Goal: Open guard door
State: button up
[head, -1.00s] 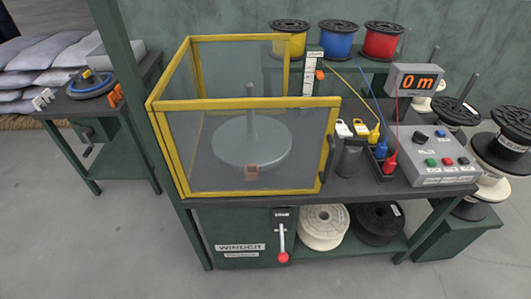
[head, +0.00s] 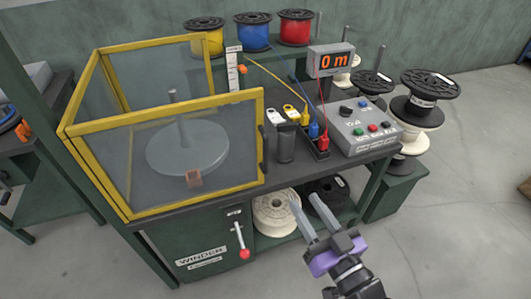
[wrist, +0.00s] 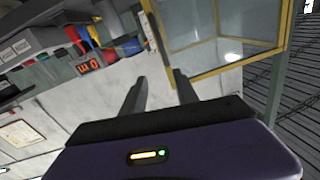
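The guard door (head: 196,152) is the clear front panel of a yellow-framed box on the winder bench. It looks closed against the box, with a dark handle (head: 264,146) on its right edge.
A red-knobbed lever (head: 241,242) is on the cabinet front below the door. White (head: 276,214) and black spools lie on the lower shelf. A grey control box (head: 362,126) and a meter reading 0 m (head: 332,60) are on the right. The floor in front is clear.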

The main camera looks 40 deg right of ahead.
send_near(267, 155)
jog(key=d+r, duration=0.3)
jog(key=w+n, duration=0.1)
jog(key=w, duration=0.2)
jog(key=w+f+y+p, duration=0.1)
jog(key=w, duration=0.2)
jog(key=w+f+n+y+p, duration=0.1)
jog(key=w, duration=0.2)
jog(key=shift+w+a+f+n, duration=0.25)
jog(key=shift+a+n, duration=0.05)
jog(key=shift+w+f, duration=0.1)
jog(key=shift+w, duration=0.4)
grip_shut()
dwell(0.5)
